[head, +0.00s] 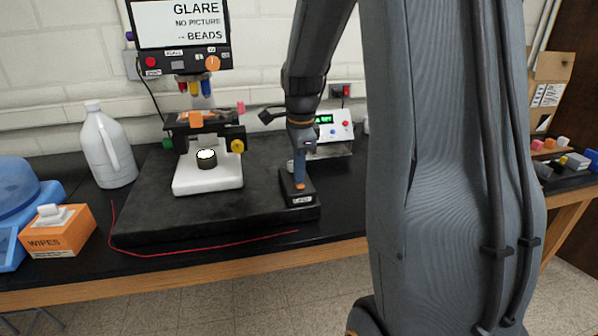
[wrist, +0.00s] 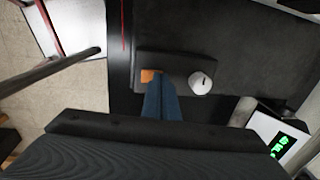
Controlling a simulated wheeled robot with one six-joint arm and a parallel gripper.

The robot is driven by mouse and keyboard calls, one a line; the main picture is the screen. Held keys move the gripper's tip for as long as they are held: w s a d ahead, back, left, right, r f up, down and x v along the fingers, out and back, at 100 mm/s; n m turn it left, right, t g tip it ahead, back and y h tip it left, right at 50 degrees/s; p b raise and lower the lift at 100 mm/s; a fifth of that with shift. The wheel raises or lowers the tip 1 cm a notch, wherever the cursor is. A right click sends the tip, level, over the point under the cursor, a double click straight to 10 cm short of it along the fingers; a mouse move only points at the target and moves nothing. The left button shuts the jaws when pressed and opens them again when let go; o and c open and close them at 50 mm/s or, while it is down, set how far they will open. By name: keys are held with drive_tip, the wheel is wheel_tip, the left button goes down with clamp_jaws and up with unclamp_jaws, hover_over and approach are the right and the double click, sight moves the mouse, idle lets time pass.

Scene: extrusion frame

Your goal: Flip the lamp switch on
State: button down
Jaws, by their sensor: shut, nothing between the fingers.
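The lamp switch box (head: 302,200) is a small black block with a white label, at the front right of the dark mat in the head view. An orange rocker (wrist: 148,76) shows on the box in the wrist view, near its left end. A round white knob (wrist: 200,84) is to the right of it. My gripper (head: 298,177) points down over the box, with its blue fingers shut and empty. In the wrist view the fingertips (wrist: 158,80) are right beside the orange rocker and partly cover it. I cannot tell whether they touch it, or which way the rocker is tilted.
A microscope (head: 207,177) with a bright white disc stands on the mat (head: 150,215), under a monitor (head: 180,25) reading "GLARE NO PICTURE". A white instrument (head: 332,130) with a green display is behind my gripper. A red cord (head: 200,247) lies along the mat's front.

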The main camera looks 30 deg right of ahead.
drive_tip(key=shift+s+f, duration=0.15)
drive_tip(key=shift+s+a+p, duration=0.25)
drive_tip(key=shift+s+p, duration=0.15)
drive_tip(key=shift+s, duration=0.3)
drive_tip(key=shift+r, duration=0.2)
drive_tip(key=shift+r+p, duration=0.6)
drive_tip(key=shift+r, duration=0.05)
wheel_tip(320, 180, up, 12)
drive_tip(key=s+b, duration=0.1)
drive_tip(key=shift+s+a+r, duration=0.2)
drive_tip(key=shift+s+r, duration=0.05)
drive_tip(key=shift+s, duration=0.05)
